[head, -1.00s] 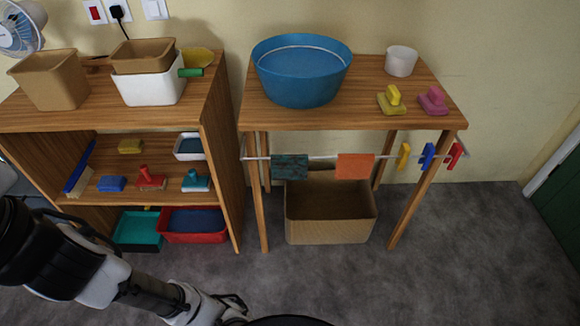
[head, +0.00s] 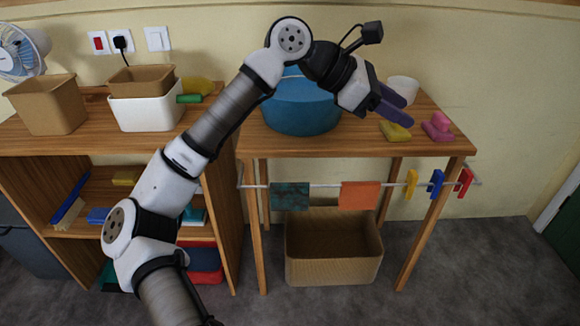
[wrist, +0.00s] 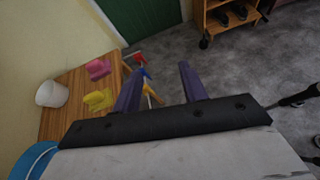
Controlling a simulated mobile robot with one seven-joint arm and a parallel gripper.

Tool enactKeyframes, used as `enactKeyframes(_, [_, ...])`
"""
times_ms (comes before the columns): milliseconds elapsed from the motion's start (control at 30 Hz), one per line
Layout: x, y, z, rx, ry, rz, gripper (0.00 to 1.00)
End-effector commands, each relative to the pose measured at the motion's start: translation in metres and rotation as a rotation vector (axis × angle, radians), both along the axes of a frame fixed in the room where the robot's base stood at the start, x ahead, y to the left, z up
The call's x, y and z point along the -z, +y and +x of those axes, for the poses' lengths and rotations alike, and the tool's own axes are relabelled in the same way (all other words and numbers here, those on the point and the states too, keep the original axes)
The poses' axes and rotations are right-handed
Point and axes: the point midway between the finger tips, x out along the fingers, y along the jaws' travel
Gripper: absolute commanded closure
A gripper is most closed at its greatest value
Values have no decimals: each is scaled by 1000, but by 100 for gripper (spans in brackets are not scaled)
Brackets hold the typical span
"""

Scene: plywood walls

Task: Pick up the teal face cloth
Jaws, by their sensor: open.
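The teal face cloth (head: 290,196) hangs from the white rail (head: 330,185) under the front edge of the table, left of an orange cloth (head: 360,195). It looks dark teal and mottled. My gripper (head: 398,104) is raised above the right part of the table, well above and to the right of the teal cloth. Its purple fingers are open and empty. In the wrist view my gripper (wrist: 162,88) points out past the table's right side, and the teal cloth is not seen there.
The table top (head: 350,148) holds a blue basin (head: 300,108), a white cup (head: 403,88), and yellow (head: 396,132) and pink (head: 438,126) brushes. Yellow (head: 411,184), blue (head: 436,184) and red (head: 464,182) pegs hang on the rail. A cardboard box (head: 333,262) stands below.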

Motion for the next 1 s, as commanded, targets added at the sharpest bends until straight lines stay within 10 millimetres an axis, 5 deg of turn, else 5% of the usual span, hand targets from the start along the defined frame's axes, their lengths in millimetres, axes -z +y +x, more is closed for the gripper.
enactKeyframes(33, [46, 12, 25, -35, -19, 183, 57])
enactKeyframes(100, [96, 40, 52, -70, -31, 420, 57])
enactKeyframes(200, [145, 94, 80, -113, -25, 709, 57])
enactKeyframes(400, [179, 173, 99, -161, 14, 1031, 57])
enactKeyframes(533, [190, 185, 101, -164, 25, 1077, 57])
enactKeyframes(1000, [265, 182, 101, -163, 24, 1070, 57])
